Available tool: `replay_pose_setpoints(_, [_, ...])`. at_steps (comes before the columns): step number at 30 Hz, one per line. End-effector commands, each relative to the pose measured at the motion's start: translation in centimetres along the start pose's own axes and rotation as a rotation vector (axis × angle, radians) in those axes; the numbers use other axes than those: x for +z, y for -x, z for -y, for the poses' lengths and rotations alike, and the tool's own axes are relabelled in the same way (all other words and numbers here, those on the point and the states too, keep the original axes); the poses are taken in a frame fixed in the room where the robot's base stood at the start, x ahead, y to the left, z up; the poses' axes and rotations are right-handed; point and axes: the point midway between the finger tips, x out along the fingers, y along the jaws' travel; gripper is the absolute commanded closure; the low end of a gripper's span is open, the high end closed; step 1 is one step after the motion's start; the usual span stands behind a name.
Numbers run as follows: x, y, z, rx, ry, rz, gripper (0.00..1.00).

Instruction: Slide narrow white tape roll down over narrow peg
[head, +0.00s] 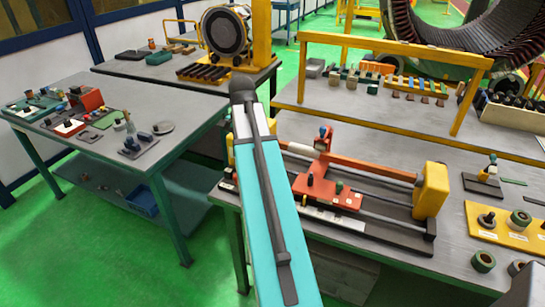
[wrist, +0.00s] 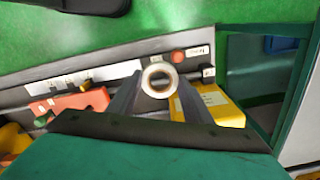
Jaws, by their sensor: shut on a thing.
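My gripper (wrist: 158,92) is shut on a white tape roll (wrist: 146,80), which sits between the two dark fingertips. The roll's open hole faces the wrist camera. In the head view my teal arm hides the gripper and the held roll. A yellow board (head: 478,237) lies at the right of the near bench in the head view. I cannot tell which peg is the narrow one. The held roll is over no peg that I can make out.
A winding machine with a red carriage (head: 325,191) and a yellow end block (head: 431,190) fills the near bench's middle. A yellow frame (head: 393,45) rises behind. A side table (head: 185,99) with tools stands left.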

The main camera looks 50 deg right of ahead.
Motion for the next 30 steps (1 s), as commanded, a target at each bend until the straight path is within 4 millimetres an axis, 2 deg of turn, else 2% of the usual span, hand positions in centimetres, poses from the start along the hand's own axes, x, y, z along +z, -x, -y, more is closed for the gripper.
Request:
replay_pose_setpoints(3, [3.0, -0.7, 2.3, 0.001, 0.107, 0.001, 0.76])
replay_pose_setpoints(15, [13.2, -2.6, 8.3, 0.001, 0.446, 0.000, 0.76])
replay_pose_setpoints(24, [21.6, -4.1, 11.4, 0.000, 0.702, 0.000, 0.76])
replay_pose_setpoints(30, [27.6, -5.2, 12.8, 0.000, 0.871, 0.000, 0.76])
